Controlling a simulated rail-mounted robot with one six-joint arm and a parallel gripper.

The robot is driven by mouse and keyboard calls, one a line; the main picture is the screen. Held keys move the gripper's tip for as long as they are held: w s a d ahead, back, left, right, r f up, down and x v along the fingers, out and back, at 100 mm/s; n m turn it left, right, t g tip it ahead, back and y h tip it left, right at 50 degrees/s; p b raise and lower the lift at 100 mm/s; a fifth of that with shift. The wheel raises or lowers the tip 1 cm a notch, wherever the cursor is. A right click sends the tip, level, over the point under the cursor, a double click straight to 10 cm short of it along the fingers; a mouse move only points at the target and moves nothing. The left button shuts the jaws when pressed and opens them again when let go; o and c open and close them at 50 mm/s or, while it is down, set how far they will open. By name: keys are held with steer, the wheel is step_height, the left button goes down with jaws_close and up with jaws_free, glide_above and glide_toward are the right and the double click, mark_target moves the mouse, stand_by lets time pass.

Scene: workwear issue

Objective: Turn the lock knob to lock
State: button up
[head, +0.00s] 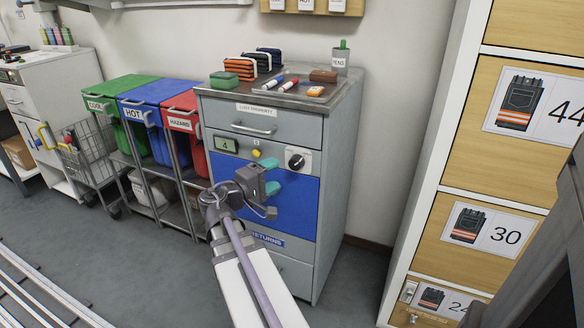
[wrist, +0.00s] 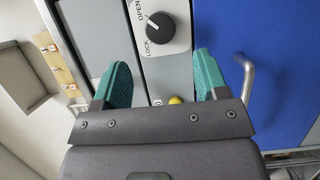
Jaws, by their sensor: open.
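The lock knob (head: 296,161) is a black round dial on a pale plate at the cabinet's upper right in the head view. In the wrist view the knob (wrist: 155,28) sits beyond the fingertips, between labels OPEN and LOCK. Its white mark points up-left there, nearer OPEN. My gripper (head: 275,175) is open and empty, its teal fingers in front of the blue panel, left of and below the knob. In the wrist view the gripper (wrist: 162,60) has its fingers spread wide, one on each side of the knob's line, apart from it.
The grey cabinet (head: 341,135) has a blue front panel (head: 298,212), a display (head: 225,145) and a yellow button (head: 257,153). A drawer handle (head: 254,128) sticks out above. Coloured bins stand left; a locker block (head: 430,160) stands right. A handle (wrist: 246,78) shows beside the right finger.

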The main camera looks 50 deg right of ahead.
mark_target(292, 166)
steer(key=d, duration=0.3)
steer(key=s+d, duration=0.1)
steer(key=d, duration=0.3)
steer(key=shift+s+d, duration=0.15)
steer(key=shift+s, duration=0.05)
steer(key=shift+c, duration=0.3)
steer(key=c, duration=0.9)
steer(key=shift+o, duration=0.2)
steer(key=shift+f, duration=0.1)
